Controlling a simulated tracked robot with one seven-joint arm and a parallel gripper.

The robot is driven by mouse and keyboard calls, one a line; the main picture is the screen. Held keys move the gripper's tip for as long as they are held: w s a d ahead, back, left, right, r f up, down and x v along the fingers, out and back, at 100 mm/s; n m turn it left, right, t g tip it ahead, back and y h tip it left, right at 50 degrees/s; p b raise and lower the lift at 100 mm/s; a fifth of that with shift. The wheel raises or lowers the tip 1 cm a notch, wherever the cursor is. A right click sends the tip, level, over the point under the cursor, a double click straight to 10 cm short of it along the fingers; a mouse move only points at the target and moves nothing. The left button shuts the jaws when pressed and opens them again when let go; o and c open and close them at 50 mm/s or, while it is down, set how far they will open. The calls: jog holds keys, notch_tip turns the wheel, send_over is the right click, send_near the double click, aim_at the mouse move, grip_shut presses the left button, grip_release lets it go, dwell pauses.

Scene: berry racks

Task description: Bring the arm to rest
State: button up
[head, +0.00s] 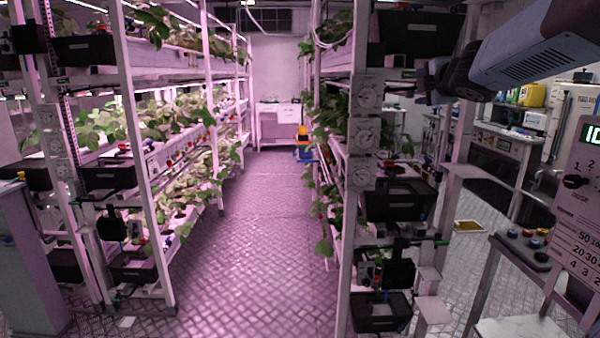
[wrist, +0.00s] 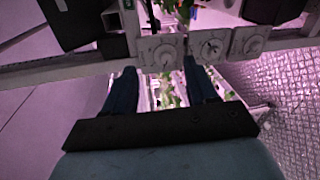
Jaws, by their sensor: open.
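My gripper (wrist: 158,78) is open and empty in the wrist view, its two dark fingers spread apart. It is close to a pale rack post with round dials (wrist: 212,47), and I cannot tell whether it touches anything. In the head view my arm reaches in from the upper right, and my gripper (head: 424,82) is at its left end, beside the right rack's front post (head: 363,200). The fingers are small and dark there.
Plant racks line both sides of a clear metal-floored aisle (head: 265,220). Black bins (head: 398,200) sit on the right rack. A panel with a dial and lit display (head: 578,185) stands at the right edge. A white cabinet (head: 279,122) closes the far end.

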jog(key=s+f+m+g+h, duration=0.25)
jog(key=s+f+m, duration=0.25)
jog(key=s+m, duration=0.25)
jog(key=s+f+m+g+h, duration=0.1)
jog(key=s+f+m+g, duration=0.2)
jog(key=s+f+m, duration=0.4)
jog(key=s+a+f+m+g+y, duration=0.1)
jog(key=s+a+f, duration=0.3)
jog(key=s, duration=0.4)
jog(key=s+a+f+m+g+y, duration=0.2)
jog(key=s+a+f+m+g, duration=0.2)
jog(key=s, duration=0.4)
jog(key=shift+s+f, duration=0.25)
jog(key=shift+f, duration=0.55)
jog(key=shift+w, duration=0.15)
